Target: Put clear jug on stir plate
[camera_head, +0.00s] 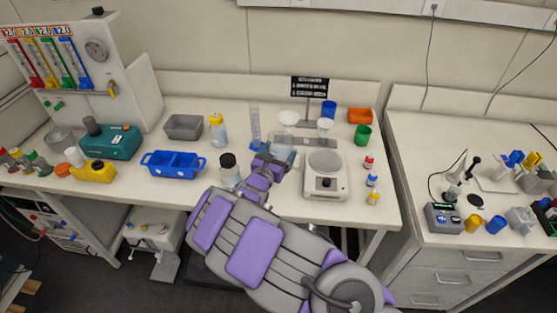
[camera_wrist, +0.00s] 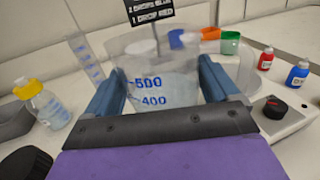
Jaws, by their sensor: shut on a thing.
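The clear jug (camera_wrist: 160,75) with blue volume marks is between the two blue fingers of my gripper (camera_wrist: 163,85) in the wrist view. My gripper is shut on it, one finger on each side. In the head view the jug (camera_head: 282,147) is small and see-through, just beyond my gripper (camera_head: 271,160). The stir plate (camera_head: 325,176) is the white device with a round top and a dark knob, right of the jug. In the wrist view the stir plate (camera_wrist: 290,122) shows partly at the right, with its knob. I cannot tell whether the jug touches the table.
Small bottles with red (camera_head: 369,162), blue (camera_head: 372,180) and yellow (camera_head: 375,198) caps stand right of the stir plate. A dark-capped bottle (camera_head: 229,170) and a graduated cylinder (camera_head: 255,128) stand left of the jug. A sign stand (camera_head: 310,88) and coloured cups are behind.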

